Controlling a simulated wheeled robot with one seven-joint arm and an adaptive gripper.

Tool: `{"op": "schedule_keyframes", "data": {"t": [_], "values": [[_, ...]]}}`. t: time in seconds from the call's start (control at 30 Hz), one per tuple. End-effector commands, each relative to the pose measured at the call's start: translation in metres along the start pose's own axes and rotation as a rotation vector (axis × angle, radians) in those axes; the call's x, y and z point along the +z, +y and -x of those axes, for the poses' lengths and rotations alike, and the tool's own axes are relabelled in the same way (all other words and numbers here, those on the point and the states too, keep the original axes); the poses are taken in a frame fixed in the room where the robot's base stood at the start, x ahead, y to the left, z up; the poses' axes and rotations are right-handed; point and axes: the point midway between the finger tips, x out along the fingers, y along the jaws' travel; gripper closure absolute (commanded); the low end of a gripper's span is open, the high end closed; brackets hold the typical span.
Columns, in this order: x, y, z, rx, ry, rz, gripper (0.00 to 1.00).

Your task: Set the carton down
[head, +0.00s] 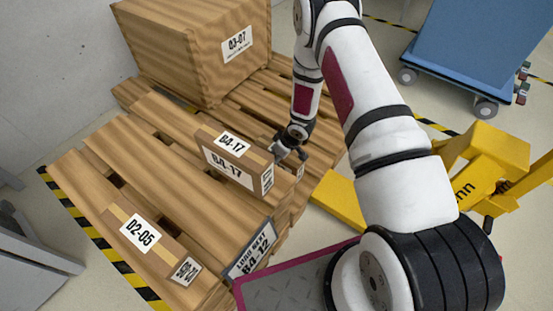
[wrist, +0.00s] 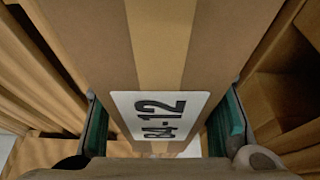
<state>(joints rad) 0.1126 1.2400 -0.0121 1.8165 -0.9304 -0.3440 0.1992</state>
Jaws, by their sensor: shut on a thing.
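The carton (head: 236,166) is a small brown box with white labels, over the near part of the wooden pallet stack. Its label looks like B4-17 in the head view, but the one on the carton (wrist: 160,40) in the wrist view reads B4-12. My gripper (head: 286,150) is at the carton's far right end. In the wrist view my gripper (wrist: 160,125) has a green-padded finger on each side of the carton, shut on it. Whether the carton's underside touches the slats cannot be told.
Another carton (head: 150,243), labelled D2-05, lies at the pallet's near left. A sign (head: 251,250) on the pallet's near side reads B4-12. A yellow pallet truck (head: 480,160) and blue cart (head: 480,50) are right. Slats left of the held carton are bare.

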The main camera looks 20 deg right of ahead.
Motion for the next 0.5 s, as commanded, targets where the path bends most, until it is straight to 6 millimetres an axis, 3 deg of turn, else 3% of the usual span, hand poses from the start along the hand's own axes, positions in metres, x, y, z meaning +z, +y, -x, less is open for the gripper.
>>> {"op": "schedule_keyframes", "data": {"t": [0.1,0.47,0.5], "values": [[0.0031,0.0006,-0.0084,0.001,0.002,0.002,1.0],[0.0036,0.0007,-0.0097,0.001,0.002,0.0,1.0],[0.0043,0.0004,-0.0097,0.0,0.0,0.0,0.43]]}}
